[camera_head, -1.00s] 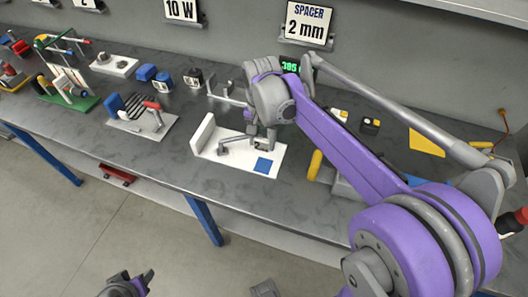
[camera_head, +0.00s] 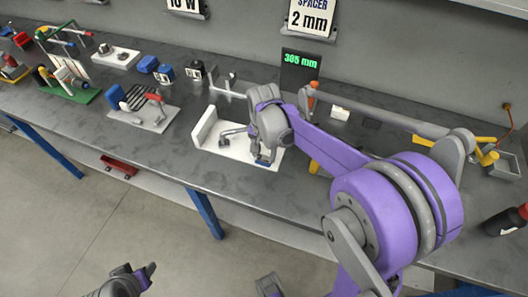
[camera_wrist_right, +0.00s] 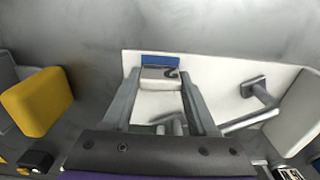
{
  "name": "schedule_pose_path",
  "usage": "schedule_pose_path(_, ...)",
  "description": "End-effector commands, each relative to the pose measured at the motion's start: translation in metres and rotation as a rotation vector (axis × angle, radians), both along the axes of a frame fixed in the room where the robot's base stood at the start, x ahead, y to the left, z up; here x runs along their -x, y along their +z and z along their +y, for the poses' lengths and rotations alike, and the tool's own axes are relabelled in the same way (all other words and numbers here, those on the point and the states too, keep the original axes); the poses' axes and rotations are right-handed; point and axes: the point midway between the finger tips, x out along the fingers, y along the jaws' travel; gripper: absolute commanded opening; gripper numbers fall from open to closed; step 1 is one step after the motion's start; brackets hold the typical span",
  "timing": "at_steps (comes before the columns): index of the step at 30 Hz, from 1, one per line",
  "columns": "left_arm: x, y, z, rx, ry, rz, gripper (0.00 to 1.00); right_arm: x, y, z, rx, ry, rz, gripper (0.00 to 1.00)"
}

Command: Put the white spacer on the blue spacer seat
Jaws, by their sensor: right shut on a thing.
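The white spacer (camera_wrist_right: 159,77) is a small pale block gripped between the fingertips of my right gripper (camera_wrist_right: 160,84) in the right wrist view. The blue spacer seat (camera_wrist_right: 160,60) is a flat blue patch on the white fixture plate (camera_wrist_right: 208,70); the spacer overlaps its near part in that view. In the head view my right gripper (camera_head: 262,157) is low over the front right of the plate and mostly covers the seat. I cannot tell whether the spacer touches the seat. My left gripper (camera_head: 136,276) is at the bottom, away from the table; its jaw state is unclear.
The white plate has an upright wall (camera_head: 204,126) at its left and a grey lever (camera_head: 233,133) beside the gripper. A yellow block (camera_wrist_right: 37,100) is left in the wrist view. A display (camera_head: 300,68) stands behind. Bare table lies in front of the plate.

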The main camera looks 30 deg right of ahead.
Motion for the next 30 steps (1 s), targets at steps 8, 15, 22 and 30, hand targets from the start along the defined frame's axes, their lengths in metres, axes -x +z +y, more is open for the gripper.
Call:
schedule_pose_path(8, 0.000, -0.002, 0.000, 0.000, 0.000, 0.001, 0.50, 0.000, -0.003, 0.000, 0.000, 0.000, 0.000, 0.82)
schedule_pose_path(15, 0.000, -0.002, 0.000, 0.000, 0.000, 0.001, 0.50, 0.000, -0.003, 0.000, 0.000, 0.000, 0.000, 0.89)
schedule_pose_path(22, 0.000, 0.002, 0.000, 0.000, 0.000, -0.001, 0.50, 0.000, 0.010, 0.000, 0.000, 0.000, 0.000, 0.89)
schedule_pose_path(30, -0.002, 0.008, 0.000, 0.000, 0.000, -0.003, 0.50, 0.000, 0.066, 0.000, 0.000, -0.001, 0.000, 0.89)
